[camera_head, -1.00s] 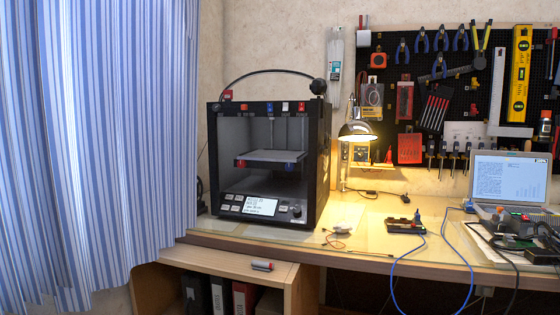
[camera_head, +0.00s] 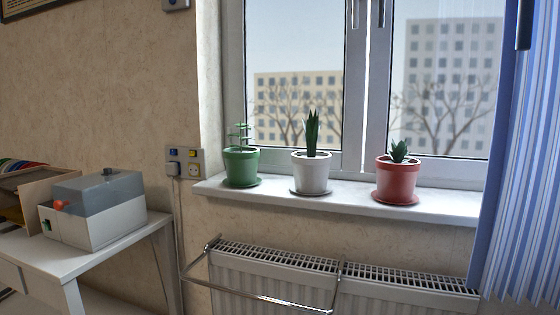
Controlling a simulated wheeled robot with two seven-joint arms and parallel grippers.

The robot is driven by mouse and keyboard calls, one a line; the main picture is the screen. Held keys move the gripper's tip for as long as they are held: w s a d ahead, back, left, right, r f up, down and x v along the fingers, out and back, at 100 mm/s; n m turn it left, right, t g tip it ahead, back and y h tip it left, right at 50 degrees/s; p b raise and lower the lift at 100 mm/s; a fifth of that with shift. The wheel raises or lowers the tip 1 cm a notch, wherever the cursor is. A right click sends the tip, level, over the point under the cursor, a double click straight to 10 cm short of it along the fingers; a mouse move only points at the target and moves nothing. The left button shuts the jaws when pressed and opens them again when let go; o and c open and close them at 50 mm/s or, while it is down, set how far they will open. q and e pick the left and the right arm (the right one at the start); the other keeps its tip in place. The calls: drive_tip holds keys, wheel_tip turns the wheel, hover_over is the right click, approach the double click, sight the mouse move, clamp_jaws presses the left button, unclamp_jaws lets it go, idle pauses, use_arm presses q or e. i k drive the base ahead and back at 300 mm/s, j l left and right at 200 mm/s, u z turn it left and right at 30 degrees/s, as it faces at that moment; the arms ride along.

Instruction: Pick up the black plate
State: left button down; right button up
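I see no thing in the camera_head view that I can clearly tell to be a black plate. A dark grey saucer (camera_head: 311,192) lies under a white pot (camera_head: 311,174) on the windowsill, in the middle of three potted plants. Neither of my grippers is in view.
The windowsill (camera_head: 450,206) also bears a green pot (camera_head: 241,167) and a red pot (camera_head: 397,181). A radiator (camera_head: 270,285) with a metal rail (camera_head: 262,296) is below. A white table (camera_head: 100,260) at left carries a grey-lidded box (camera_head: 97,209). A blue striped curtain (camera_head: 520,170) hangs at right.

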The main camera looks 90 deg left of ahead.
sight(10, 183)
drive_tip(key=u, duration=4.3)
drive_tip(key=z, duration=4.45)
drive_tip(key=u, duration=4.3)
